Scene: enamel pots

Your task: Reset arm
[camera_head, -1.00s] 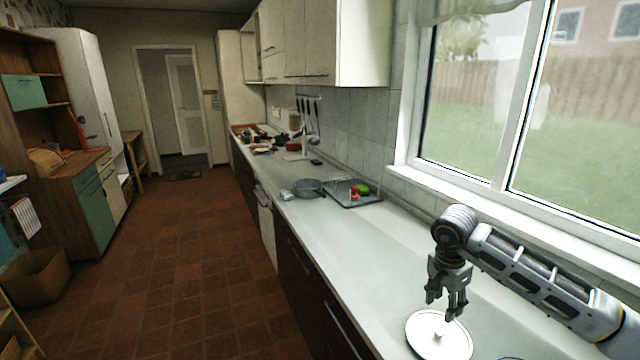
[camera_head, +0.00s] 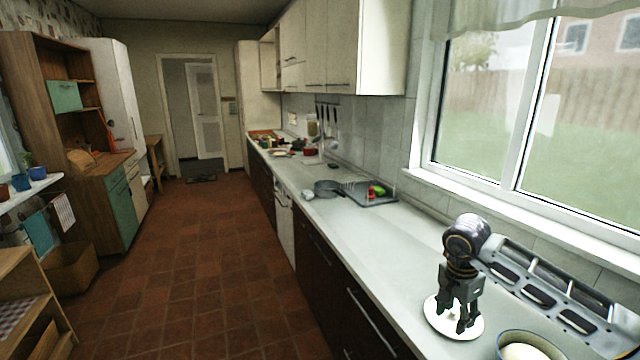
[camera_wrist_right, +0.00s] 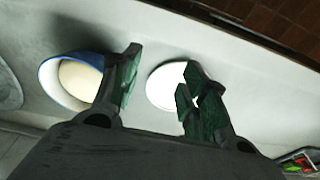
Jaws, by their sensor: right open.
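My right gripper (camera_head: 462,322) is open and points down over the counter, in front of a round white lid (camera_head: 435,318) in the head view. In the right wrist view its green-padded fingers (camera_wrist_right: 158,82) stand apart, and the lid (camera_wrist_right: 163,86) lies beyond them, partly covered by one finger. Nothing is held between the fingers. Whether a fingertip touches the lid cannot be told. My left gripper is not in view.
A blue-rimmed pot (camera_head: 528,347), pale inside, stands right of the lid; it also shows in the wrist view (camera_wrist_right: 78,78). A dark tray (camera_head: 378,199) and grey pan (camera_head: 326,188) are farther along the counter (camera_head: 385,258). The counter between is clear.

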